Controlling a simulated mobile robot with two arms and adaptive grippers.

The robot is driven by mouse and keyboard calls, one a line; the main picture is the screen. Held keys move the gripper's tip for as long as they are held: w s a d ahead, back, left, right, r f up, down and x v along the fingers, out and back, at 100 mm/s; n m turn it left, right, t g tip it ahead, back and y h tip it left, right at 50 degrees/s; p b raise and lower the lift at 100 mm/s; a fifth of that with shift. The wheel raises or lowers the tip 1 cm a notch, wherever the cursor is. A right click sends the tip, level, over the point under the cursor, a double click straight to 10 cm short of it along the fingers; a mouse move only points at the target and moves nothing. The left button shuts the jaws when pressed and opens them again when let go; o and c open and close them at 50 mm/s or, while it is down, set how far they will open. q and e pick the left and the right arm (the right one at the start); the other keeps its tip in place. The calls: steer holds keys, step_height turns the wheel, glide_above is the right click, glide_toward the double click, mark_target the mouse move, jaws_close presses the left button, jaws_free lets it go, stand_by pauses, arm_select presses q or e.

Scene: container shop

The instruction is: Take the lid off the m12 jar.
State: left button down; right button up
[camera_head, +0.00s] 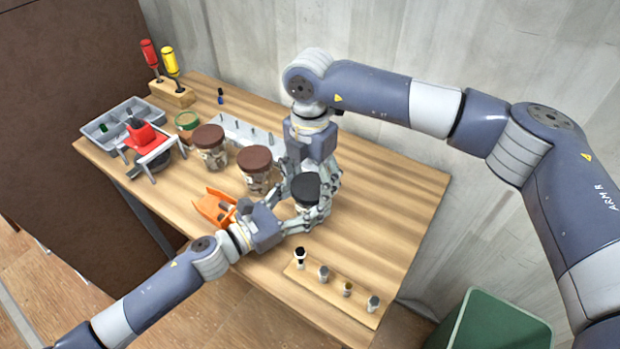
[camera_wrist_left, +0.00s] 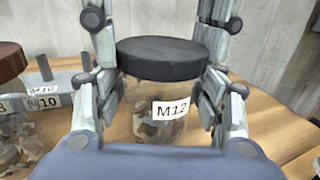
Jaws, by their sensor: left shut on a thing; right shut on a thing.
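The m12 jar (camera_wrist_left: 150,128) is clear, holds brownish pieces and has a white M12 label facing the left wrist camera. Its black lid (camera_head: 307,186) sits level on top, and I see no clear gap under it; it also shows in the left wrist view (camera_wrist_left: 172,58). My left gripper (camera_head: 304,212) is shut on the jar body, one finger on each side. My right gripper (camera_head: 307,192) comes down from above and is shut on the lid, its fingers on opposite sides. The jar body is largely hidden by the grippers in the head view.
A rack with several small bolts (camera_head: 347,289) lies near the front edge. Trays and screwdrivers (camera_head: 170,62) are far left. The table's right side is clear.

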steer(key=o, duration=1.2)
steer(key=shift+r, duration=2.35)
steer(key=shift+c, duration=0.3)
step_height(320, 180, up, 3)
steer(key=m, duration=0.3)
steer(key=shift+m, duration=0.3)
steer(key=shift+f, duration=3.85)
steer(key=c, duration=1.1)
steer(key=shift+c, duration=0.2)
